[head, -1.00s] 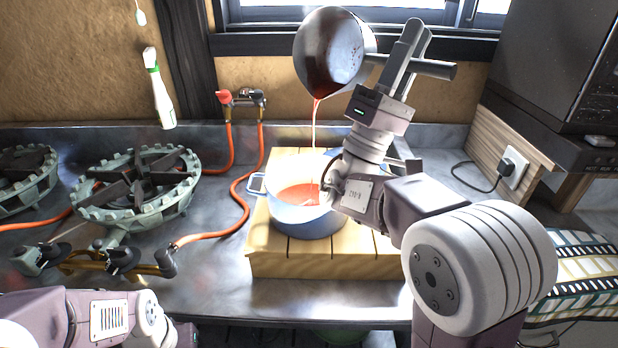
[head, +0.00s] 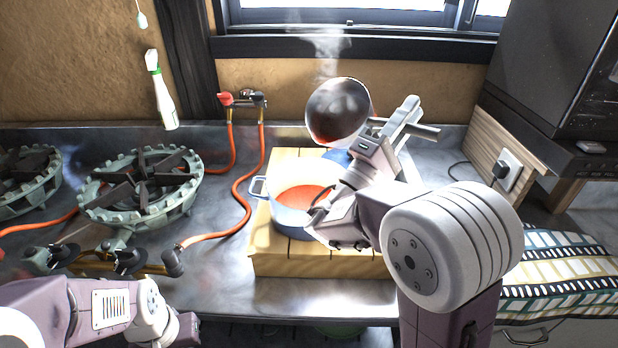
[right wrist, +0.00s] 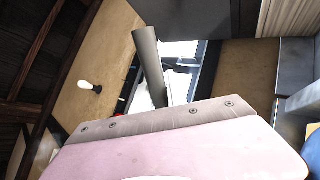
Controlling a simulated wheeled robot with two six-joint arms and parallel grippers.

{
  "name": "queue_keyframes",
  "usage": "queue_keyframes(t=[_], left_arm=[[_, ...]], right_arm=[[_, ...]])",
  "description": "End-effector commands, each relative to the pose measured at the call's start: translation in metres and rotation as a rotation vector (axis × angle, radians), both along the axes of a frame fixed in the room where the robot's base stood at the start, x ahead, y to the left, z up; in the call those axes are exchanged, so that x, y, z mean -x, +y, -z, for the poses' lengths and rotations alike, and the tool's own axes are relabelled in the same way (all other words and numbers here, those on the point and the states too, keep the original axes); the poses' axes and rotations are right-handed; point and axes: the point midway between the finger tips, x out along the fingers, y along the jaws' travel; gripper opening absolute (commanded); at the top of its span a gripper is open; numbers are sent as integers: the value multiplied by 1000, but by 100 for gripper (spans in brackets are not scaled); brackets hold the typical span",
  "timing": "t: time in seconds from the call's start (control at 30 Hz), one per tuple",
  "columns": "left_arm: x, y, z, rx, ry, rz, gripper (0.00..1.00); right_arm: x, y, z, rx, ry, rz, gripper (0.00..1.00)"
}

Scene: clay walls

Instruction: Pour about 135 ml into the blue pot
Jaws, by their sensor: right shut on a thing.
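The blue pot (head: 291,218) stands on a slatted wooden board and holds red-orange liquid (head: 304,195). A steel saucepan (head: 338,110) is tilted above and behind it, its dark inside facing me, with steam above. No stream shows between saucepan and pot. My right gripper (head: 404,122) is shut on the saucepan's handle (head: 426,132); the handle also shows in the right wrist view (right wrist: 150,65). My right arm hides the pot's right side. My left arm is at the lower left of the head view, and its fingers cannot be made out.
The wooden board (head: 320,262) lies on the steel counter. Gas burners (head: 142,190) and an orange hose (head: 245,190) are to the left. A patterned cloth (head: 570,270) lies at the right, below a dark appliance (head: 560,75).

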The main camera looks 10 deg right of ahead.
Motion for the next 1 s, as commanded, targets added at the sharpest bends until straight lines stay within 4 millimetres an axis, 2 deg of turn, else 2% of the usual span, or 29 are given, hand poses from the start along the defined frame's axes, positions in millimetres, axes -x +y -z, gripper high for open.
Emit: queue_keyframes(t=[0.17, 0.2, 0.37, 0.47, 0.5, 0.73, 0.8, 1.0], left_arm=[[0, 0, 2, 0, 0, 0, 0], [0, 0, -7, 0, 0, 0, 0], [0, 0, -22, 0, 0, 0, 0], [0, 0, -32, 0, 0, 0, 0], [0, 0, -31, 0, 0, 0, 0], [0, 0, -38, 0, 0, 0, 0], [0, 0, -51, 0, 0, 0, 0], [0, 0, -62, 0, 0, 0, 0]], right_arm=[[-9, -13, 24, -115, 81, 1, 0], [-13, -18, 22, -144, 104, 3, 0], [-28, -37, 35, -264, 196, 3, 0], [-37, -48, 44, -341, 257, 4, 0], [-40, -52, 53, -368, 278, 3, 0], [-53, -67, 85, -491, 373, 2, 0], [-57, -72, 86, -536, 409, 3, 0], [-64, -80, 100, -612, 469, 1, 0]])
